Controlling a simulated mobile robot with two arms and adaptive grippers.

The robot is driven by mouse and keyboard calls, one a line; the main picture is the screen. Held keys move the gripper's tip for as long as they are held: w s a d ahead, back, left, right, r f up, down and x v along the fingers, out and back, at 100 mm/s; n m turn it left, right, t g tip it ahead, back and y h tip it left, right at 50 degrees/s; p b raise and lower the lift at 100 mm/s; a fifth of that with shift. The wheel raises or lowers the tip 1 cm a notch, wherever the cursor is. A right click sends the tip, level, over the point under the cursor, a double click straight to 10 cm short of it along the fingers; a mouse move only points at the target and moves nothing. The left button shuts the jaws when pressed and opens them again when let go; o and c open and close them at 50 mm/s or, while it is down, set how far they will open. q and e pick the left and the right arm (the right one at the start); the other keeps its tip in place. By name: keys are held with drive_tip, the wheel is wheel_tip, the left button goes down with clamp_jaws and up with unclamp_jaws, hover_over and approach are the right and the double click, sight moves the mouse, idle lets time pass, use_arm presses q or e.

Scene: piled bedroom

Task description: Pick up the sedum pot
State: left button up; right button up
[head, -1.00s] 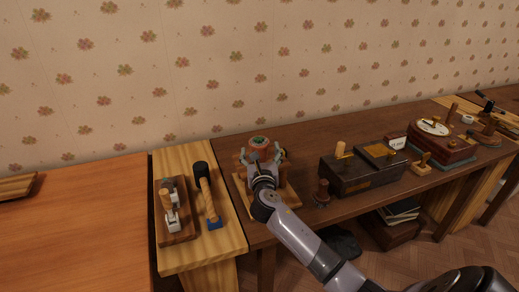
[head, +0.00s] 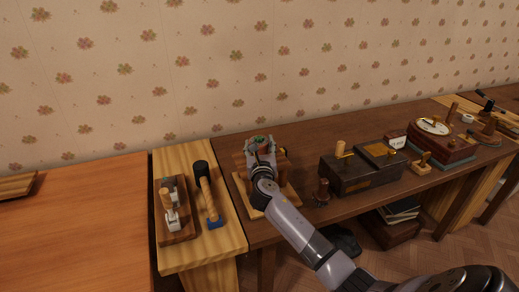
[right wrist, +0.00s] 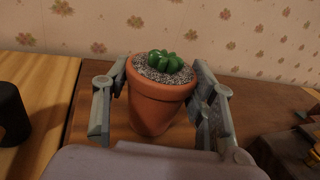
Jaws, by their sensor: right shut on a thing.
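The sedum pot (right wrist: 158,98) is a terracotta pot with a thick rim, grey gravel and a small green succulent. In the right wrist view it sits upright between the two fingers of my right gripper (right wrist: 160,105), which is shut on it from both sides. In the head view the pot's green top (head: 260,139) shows just beyond my right gripper (head: 261,150), which hides most of the pot. I cannot tell whether its base touches the surface below. My left gripper is in neither view.
A wooden device on a pale board (head: 284,200) stands right below the gripper. A dark box (head: 365,172) and a small spool-like piece (head: 321,192) are to the right. The orange-brown tabletop (head: 80,220) is mostly clear.

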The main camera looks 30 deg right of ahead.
drive_tip(key=c, duration=0.5)
drive_tip(key=shift+c, duration=0.2)
